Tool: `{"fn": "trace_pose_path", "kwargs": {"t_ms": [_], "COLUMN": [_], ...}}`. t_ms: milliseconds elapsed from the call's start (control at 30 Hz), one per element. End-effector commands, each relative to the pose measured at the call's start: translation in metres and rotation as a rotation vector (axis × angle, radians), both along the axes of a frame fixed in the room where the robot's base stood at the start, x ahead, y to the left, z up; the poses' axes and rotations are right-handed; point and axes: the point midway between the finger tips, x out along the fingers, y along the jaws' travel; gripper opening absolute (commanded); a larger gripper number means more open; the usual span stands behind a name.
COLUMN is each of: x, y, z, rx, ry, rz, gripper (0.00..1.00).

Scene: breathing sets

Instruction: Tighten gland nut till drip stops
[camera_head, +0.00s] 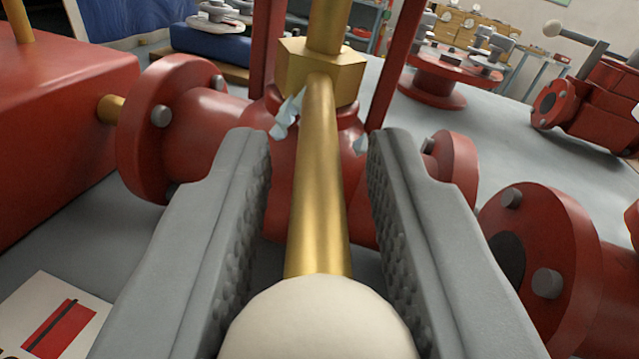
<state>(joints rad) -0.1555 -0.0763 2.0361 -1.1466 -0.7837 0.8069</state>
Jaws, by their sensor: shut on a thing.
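The brass hexagonal gland nut (322,72) sits on top of the red valve body (222,125), around an upright brass stem (328,22). A brass bar (318,190) runs from the nut toward me and ends in a cream ball knob (318,322). My gripper (315,175) has one grey jaw on each side of the bar and is shut on this handle near the knob. Gaps show between the bar and the jaw tips. Pale blue drips (288,114) show just below the nut on its left, and another pale piece (361,145) shows on the right.
Red yoke posts (397,65) rise on both sides of the stem. A red tank (65,115) stands left. A separate red flanged part (545,245) lies close on the right. More red valve parts (590,105) stand farther back. Grey bench (500,125) is clear between them.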

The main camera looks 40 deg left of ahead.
Motion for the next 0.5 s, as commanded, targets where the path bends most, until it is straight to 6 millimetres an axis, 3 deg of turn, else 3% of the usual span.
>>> {"fn": "trace_pose_path", "kwargs": {"t_ms": [167, 200, 300, 500], "x": [0.0000, 0.0000, 0.0001, 0.0001], "y": [-0.0002, -0.0002, -0.0001, -0.0001], "z": [0.0004, 0.0004, 0.0003, 0.0001], "rx": [0.001, 0.001, 0.001, 0.000], "ry": [-0.001, -0.001, -0.001, 0.000], "rz": [0.001, 0.001, 0.001, 0.001], "gripper": [0.00, 0.32, 0.47, 0.47]}}
